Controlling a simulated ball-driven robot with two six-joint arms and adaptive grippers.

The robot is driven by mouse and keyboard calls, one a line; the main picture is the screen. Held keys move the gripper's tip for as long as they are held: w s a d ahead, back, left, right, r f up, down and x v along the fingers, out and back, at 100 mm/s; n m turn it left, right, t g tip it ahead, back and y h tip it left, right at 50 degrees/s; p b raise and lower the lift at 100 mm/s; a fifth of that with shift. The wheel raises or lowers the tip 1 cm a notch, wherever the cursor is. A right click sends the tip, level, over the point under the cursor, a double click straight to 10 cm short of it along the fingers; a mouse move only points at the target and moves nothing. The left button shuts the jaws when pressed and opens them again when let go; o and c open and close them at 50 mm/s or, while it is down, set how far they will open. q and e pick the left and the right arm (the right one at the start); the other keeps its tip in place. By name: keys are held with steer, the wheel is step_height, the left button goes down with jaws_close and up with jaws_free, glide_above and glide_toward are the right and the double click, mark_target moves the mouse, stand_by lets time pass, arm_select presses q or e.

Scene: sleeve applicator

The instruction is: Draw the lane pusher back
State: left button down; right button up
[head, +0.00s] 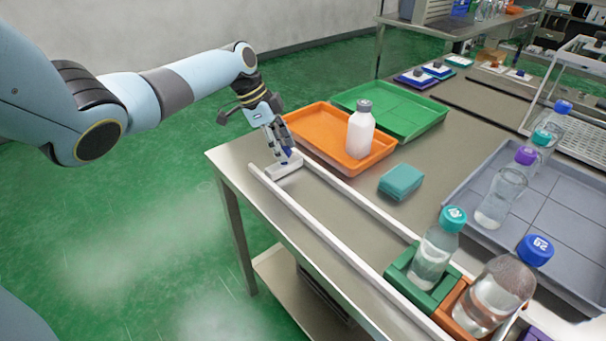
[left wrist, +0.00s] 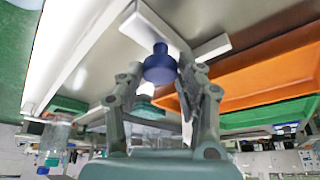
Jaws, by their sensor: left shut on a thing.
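The lane pusher is a white block (head: 283,171) with a dark blue knob, lying between two white rails at the far left end of the lane (head: 325,232). In the left wrist view the blue knob (left wrist: 160,68) stands between my fingers, with the white block (left wrist: 150,22) beyond it. My left gripper (head: 286,154) is shut on the knob from above; it also shows in the left wrist view (left wrist: 160,90). My right gripper is not in view.
A green holder (head: 402,278) with a teal-capped bottle (head: 435,250) and an orange holder with a blue-capped bottle (head: 495,290) stand at the lane's near end. An orange tray (head: 315,122) with a white bottle (head: 361,130) and a teal block (head: 401,181) lie beside the lane. The lane's middle is clear.

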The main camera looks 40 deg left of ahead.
arm_select(q)
steer(key=a, duration=0.1)
steer(key=a+b, duration=0.1)
steer(key=a, duration=0.1)
steer(key=shift+w+a+f+b, duration=0.15)
steer(key=shift+w+a+b, duration=0.05)
steer(key=shift+w+b, duration=0.1)
steer(key=shift+a, duration=0.15)
steer(key=c, duration=1.2)
jaws_free()
steer(key=shift+r, duration=0.2)
steer(key=o, duration=0.3)
steer(key=shift+a+f, duration=0.15)
steer(key=v, duration=1.2)
